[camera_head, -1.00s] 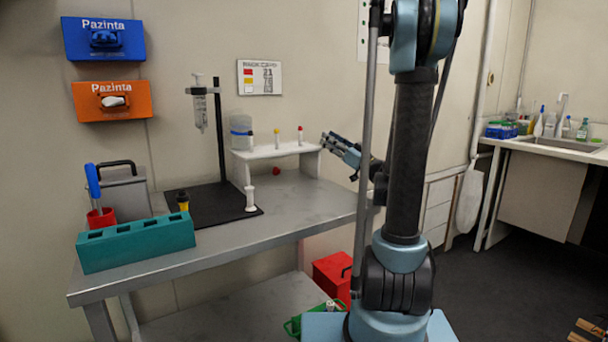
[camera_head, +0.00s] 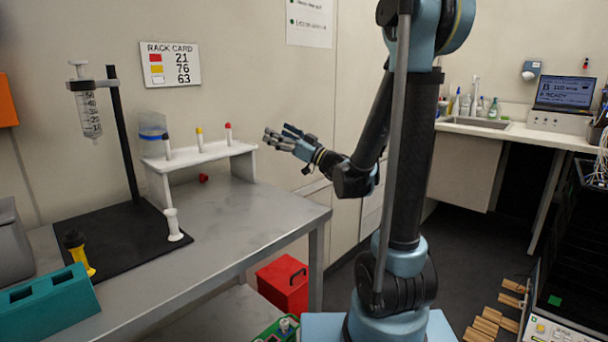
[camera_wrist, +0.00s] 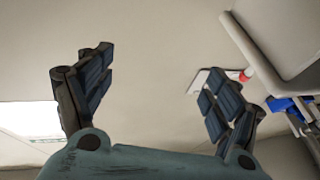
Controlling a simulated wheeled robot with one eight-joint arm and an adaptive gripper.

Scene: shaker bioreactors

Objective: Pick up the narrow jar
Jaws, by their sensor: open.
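I cannot tell for sure which thing is the narrow jar. Slim candidates on the bench are a yellow vessel with a black cap (camera_head: 78,252), upright at the black mat's front left, and a white slim piece (camera_head: 173,225) upright near the mat's right edge. Three thin capped tubes stand along the white shelf: dark-capped (camera_head: 167,146), yellow-capped (camera_head: 200,140) and red-capped (camera_head: 228,137). A wider clear jar with a blue band (camera_head: 152,132) is behind the shelf's left end. My gripper (camera_head: 279,140) is open and empty, right of the shelf; its spread fingers show in the wrist view (camera_wrist: 152,75).
The white shelf (camera_head: 207,154) stands on the grey bench (camera_head: 225,215). A syringe stand (camera_head: 122,140) rises from the black mat (camera_head: 125,243). A teal rack (camera_head: 45,310) is at front left. A red box (camera_head: 284,285) sits below the bench. The bench's right front is clear.

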